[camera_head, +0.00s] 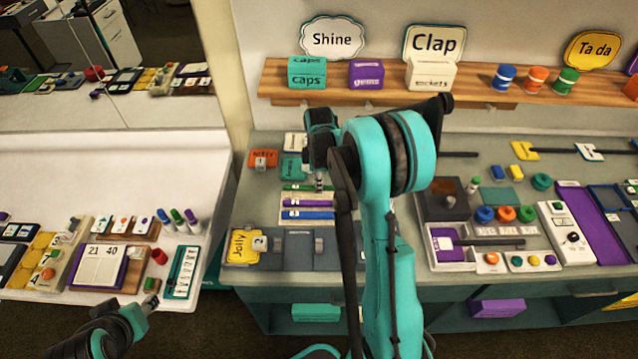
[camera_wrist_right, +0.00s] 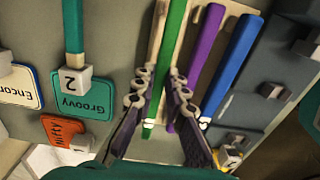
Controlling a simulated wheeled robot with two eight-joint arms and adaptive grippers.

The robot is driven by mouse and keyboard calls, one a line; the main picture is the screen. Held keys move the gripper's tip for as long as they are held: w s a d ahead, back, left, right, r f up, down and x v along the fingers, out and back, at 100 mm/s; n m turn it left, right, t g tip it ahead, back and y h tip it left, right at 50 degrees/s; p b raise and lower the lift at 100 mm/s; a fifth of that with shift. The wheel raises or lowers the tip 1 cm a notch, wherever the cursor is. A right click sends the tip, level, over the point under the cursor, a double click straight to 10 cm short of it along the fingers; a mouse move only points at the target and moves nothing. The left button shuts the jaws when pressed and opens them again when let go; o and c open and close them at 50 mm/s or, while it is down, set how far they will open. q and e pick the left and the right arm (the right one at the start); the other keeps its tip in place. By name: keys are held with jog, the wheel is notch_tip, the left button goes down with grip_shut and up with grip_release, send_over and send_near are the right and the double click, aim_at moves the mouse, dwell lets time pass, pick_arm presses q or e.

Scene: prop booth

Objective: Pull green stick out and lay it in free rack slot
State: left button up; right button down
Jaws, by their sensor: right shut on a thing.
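The green stick (camera_head: 295,187) lies along the far side of a pale rack (camera_head: 286,208), beside a purple stick (camera_head: 308,202) and a blue stick (camera_head: 307,215). In the right wrist view the green stick (camera_wrist_right: 170,55) runs between the fingers of my right gripper (camera_wrist_right: 158,92), which is shut on it. The purple stick (camera_wrist_right: 206,45) and blue stick (camera_wrist_right: 236,58) lie to its right. My right gripper (camera_head: 319,184) is low over the rack in the head view. My left gripper (camera_head: 151,302) is at the lower left, far from the rack; its opening is unclear.
A teal Groovy card (camera_wrist_right: 84,98) with a grey block and a teal stick (camera_wrist_right: 73,28) is close to the rack. An orange card (camera_head: 263,155) and yellow Jolly card (camera_head: 240,247) stand near. My right arm hides the bench middle.

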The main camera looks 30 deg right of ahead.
jog(key=shift+f+b, duration=1.05)
jog(key=shift+f, duration=0.05)
dwell(2.1)
jog(key=c, duration=1.5)
grip_release()
jog(key=shift+c, duration=1.4)
jog(key=shift+r+p, duration=2.7)
jog(key=shift+r, duration=1.35)
